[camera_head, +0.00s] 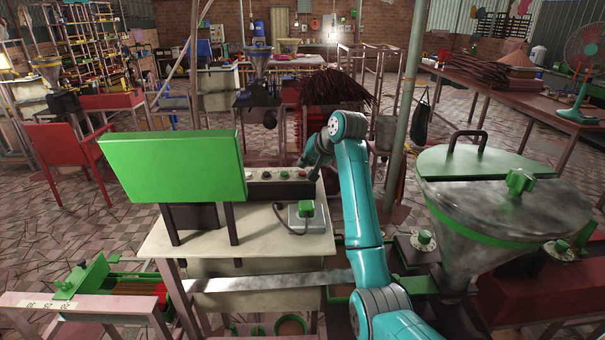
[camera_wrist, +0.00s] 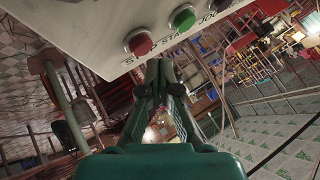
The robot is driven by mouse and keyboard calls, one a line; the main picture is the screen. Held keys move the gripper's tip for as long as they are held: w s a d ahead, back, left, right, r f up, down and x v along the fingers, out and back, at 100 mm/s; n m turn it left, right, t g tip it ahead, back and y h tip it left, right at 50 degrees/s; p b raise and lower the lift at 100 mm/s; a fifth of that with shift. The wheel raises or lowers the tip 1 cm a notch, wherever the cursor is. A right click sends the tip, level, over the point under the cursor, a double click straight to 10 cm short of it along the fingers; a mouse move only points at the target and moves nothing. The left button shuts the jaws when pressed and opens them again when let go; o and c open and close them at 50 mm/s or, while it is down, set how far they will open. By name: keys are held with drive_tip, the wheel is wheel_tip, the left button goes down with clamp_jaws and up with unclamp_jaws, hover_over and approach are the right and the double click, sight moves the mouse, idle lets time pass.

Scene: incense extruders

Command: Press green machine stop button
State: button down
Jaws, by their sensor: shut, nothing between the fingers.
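The green machine's control box shows in the head view as a grey box with a row of buttons (camera_head: 266,175) on a cream table, beside a green tilted panel (camera_head: 175,165). In the wrist view the white panel (camera_wrist: 100,20) fills the top, with a red stop button (camera_wrist: 139,43) and a green start button (camera_wrist: 183,17) above their labels. Part of a dark button shows at the top edge. My gripper (camera_wrist: 160,78) is shut and empty, with its tips just below the red button in the picture. I cannot tell whether they touch it.
A grey switch box with a green top (camera_head: 305,211) and a cable stands on the cream table (camera_head: 270,238). A metal hopper (camera_head: 490,205) with a green rim stands at right. A pale post (camera_head: 405,120) rises behind my arm. Bundled dark sticks (camera_head: 335,88) lie beyond.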

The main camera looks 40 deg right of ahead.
sight(304, 173)
drive_tip(key=shift+f, duration=0.1)
drive_tip(key=shift+f, duration=0.35)
drive_tip(key=shift+f, duration=0.5)
idle(1.1)
drive_tip(key=shift+r, duration=0.95)
drive_tip(key=shift+r, duration=2.5)
